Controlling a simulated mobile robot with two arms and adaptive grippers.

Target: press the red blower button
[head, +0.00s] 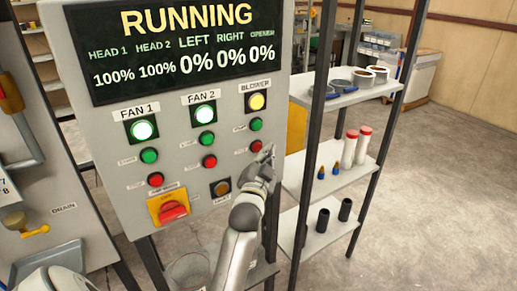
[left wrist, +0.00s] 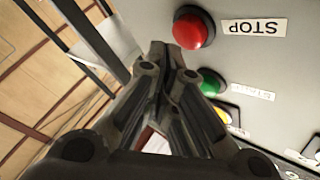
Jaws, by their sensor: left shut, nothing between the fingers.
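The control panel (head: 95,140) has a blower column with a lit yellow lamp (head: 257,101), a green button (head: 256,124) and a red button (head: 256,147). In the left wrist view, turned upside down, the red blower button (left wrist: 193,28) sits beside a STOP label, with the green button (left wrist: 212,82) close by. My left gripper (head: 270,152) is shut and empty, its tips just right of the red button in the head view. In the left wrist view, the fingertips (left wrist: 168,50) appear beside the red button; contact is not visible. My right gripper is out of view.
Fan 1 and Fan 2 columns with lit lamps are to the left, above a red knob on a yellow plate (head: 168,207). A dark-framed shelf rack (head: 330,150) with rolls and bottles stands just right of the panel. Open floor (head: 440,150) lies beyond it.

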